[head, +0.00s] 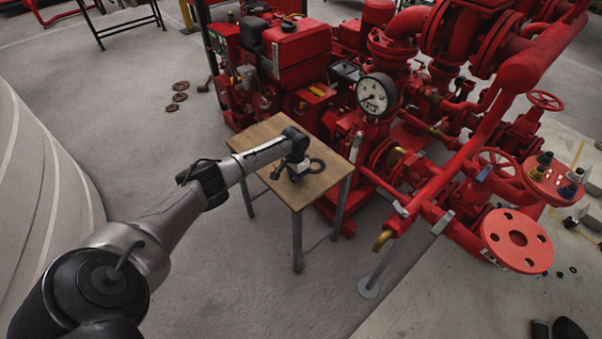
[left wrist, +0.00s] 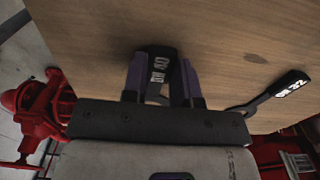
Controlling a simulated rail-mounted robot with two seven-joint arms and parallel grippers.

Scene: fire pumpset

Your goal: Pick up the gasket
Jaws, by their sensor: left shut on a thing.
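My left gripper (head: 298,172) is low over the small wooden table. In the left wrist view, its two fingers (left wrist: 163,82) are shut on the black tab of a gasket (left wrist: 160,62), which has white lettering. The fingers and palm hide much of this gasket. A second black tabbed piece with white lettering (left wrist: 290,86) lies to the right, partly covered by the gripper body. In the head view, a dark ring (head: 316,166) shows beside the gripper; I cannot tell which piece it belongs to. My right gripper does not show.
The wooden table (head: 268,132) stands against the red pumpset (head: 300,50). A pressure gauge (head: 375,94) and red pipes (head: 440,185) rise close to its right. Several brown rings (head: 180,92) lie on the floor.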

